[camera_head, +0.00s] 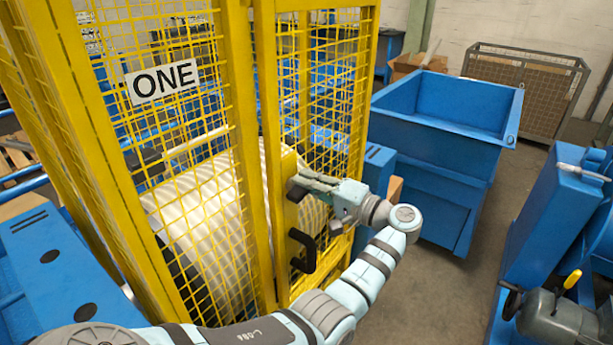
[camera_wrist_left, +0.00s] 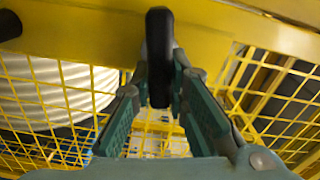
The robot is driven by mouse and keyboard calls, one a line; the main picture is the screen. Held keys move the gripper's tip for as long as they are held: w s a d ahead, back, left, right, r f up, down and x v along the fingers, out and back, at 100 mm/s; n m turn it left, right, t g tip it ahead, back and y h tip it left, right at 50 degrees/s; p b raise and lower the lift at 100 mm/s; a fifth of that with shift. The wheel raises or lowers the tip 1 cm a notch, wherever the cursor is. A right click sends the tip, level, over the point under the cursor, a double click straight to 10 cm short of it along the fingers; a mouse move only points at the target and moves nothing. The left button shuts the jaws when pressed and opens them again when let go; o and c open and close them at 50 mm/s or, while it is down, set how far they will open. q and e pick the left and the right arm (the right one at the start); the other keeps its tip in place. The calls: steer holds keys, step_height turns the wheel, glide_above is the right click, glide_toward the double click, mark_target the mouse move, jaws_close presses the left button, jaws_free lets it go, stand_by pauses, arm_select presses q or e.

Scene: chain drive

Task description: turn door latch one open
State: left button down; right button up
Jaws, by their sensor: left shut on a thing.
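The yellow mesh guard with the "ONE" sign (camera_head: 162,82) stands at the left of the head view. Its door (camera_head: 325,75) has a yellow post carrying the latch. My left gripper (camera_head: 298,184) reaches the post from the right. In the left wrist view, the black latch lever (camera_wrist_left: 159,50) stands upright in the picture between the fingers of my left gripper (camera_wrist_left: 160,92), which are shut on it. In the head view the fingers mostly hide the lever. A black pull handle (camera_head: 303,250) sits lower on the door. My right gripper is out of view.
A blue bin (camera_head: 440,105) stands behind and right of my left wrist. A blue machine with a grey motor (camera_head: 560,318) is at the right. A mesh crate (camera_head: 525,85) is at the back. Grey floor (camera_head: 432,275) lies open between the guard and the machine.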

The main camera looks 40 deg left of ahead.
arm_select(q)
steer(key=shift+f+m+p, duration=0.15)
steer(key=shift+m+p, duration=0.35)
steer(key=shift+m, duration=0.7)
steer(key=shift+f, duration=0.1)
steer(key=c, duration=1.6)
jaws_free()
steer(key=shift+o, duration=0.2)
steer(key=d, duration=1.2)
steer(key=shift+w, duration=0.15)
